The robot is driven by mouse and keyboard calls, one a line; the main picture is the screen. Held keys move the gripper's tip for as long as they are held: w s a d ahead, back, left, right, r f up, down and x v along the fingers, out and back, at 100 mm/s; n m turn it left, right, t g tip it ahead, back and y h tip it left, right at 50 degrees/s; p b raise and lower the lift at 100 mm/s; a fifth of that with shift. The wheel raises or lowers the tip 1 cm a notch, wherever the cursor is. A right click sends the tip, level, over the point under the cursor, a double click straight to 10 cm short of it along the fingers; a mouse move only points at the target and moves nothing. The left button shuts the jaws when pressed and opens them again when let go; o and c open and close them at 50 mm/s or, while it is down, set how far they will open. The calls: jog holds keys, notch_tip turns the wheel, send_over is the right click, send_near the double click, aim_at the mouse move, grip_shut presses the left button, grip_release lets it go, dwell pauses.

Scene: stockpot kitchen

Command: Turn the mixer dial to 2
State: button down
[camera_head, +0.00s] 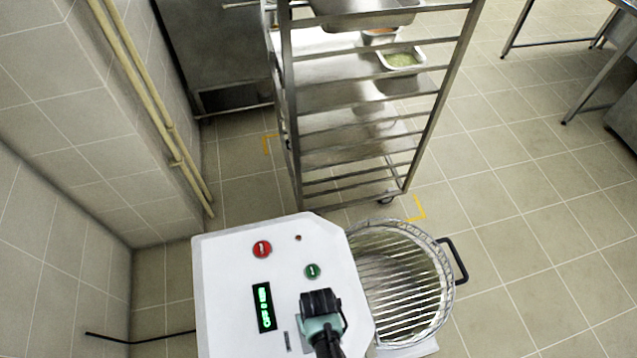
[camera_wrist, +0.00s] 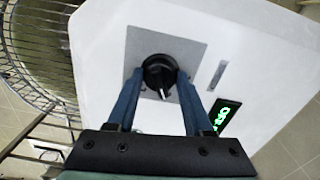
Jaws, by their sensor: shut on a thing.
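The mixer's white top panel (camera_head: 225,290) fills the lower middle of the head view. The black mixer dial (camera_wrist: 157,62) sits on a grey square plate in the wrist view, with a light pointer mark at its lower side. My gripper (camera_wrist: 161,78) is shut on the dial, one blue finger on each side. In the head view my gripper (camera_head: 320,303) covers the dial, which is hidden there. A green-lit display (camera_head: 263,307) sits left of my gripper; its characters are too small to read surely.
A red button (camera_head: 262,249) and a green button (camera_head: 312,271) sit on the panel beyond my gripper. A wire bowl guard (camera_head: 405,280) is at the right of the panel. A metal rack (camera_head: 350,125) stands behind. Open tiled floor lies to the right.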

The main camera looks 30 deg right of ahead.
jog(key=shift+c, duration=1.4)
grip_release()
jog(key=shift+r, duration=0.1)
notch_tip(320, 180, up, 13)
jog(key=p, duration=0.1)
